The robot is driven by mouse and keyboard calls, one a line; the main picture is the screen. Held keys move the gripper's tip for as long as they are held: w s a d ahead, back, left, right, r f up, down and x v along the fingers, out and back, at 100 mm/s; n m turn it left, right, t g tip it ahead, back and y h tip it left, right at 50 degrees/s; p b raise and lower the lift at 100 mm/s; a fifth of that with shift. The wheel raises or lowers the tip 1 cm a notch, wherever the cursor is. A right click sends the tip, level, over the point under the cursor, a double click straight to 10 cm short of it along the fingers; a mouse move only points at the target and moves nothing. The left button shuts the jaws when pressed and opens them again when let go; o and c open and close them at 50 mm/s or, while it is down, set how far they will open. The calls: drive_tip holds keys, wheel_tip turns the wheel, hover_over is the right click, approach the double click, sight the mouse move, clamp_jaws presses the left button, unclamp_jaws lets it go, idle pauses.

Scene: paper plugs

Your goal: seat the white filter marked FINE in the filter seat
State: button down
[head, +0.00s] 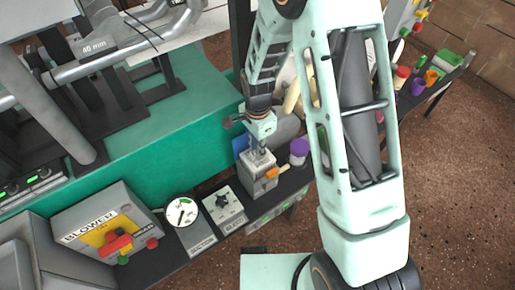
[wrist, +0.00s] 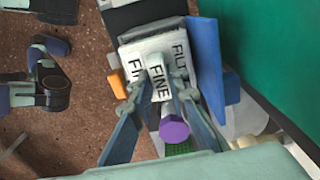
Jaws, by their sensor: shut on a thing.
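My gripper (wrist: 165,88) is shut on the white filter marked FINE (wrist: 157,72), with one fingertip on each side of its lettered upright part. More white surface with partly covered letters shows around and behind it; I cannot tell how much of this belongs to the filter. In the head view my gripper (head: 260,146) points down over a grey box with a pale top (head: 259,178), which appears to be the filter seat. An orange tab (wrist: 117,84) sticks out at its side. The fingers hide the contact, so I cannot tell how deep the filter sits.
A blue panel (wrist: 206,70) stands close beside the fingers. A purple-capped jar (wrist: 174,129) is near the gripper; it also shows in the head view (head: 299,148). A dial unit (head: 184,213), a knob box (head: 224,206) and a blower box (head: 104,230) line the narrow shelf.

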sight(257, 164)
drive_tip(key=shift+f+b, duration=3.35)
drive_tip(key=shift+f, duration=1.2)
drive_tip(key=c, duration=1.8)
unclamp_jaws()
drive_tip(key=shift+o, duration=0.2)
drive_tip(key=shift+r+p, duration=2.1)
drive_tip(key=shift+r, duration=0.7)
wheel_tip(257, 164, up, 12)
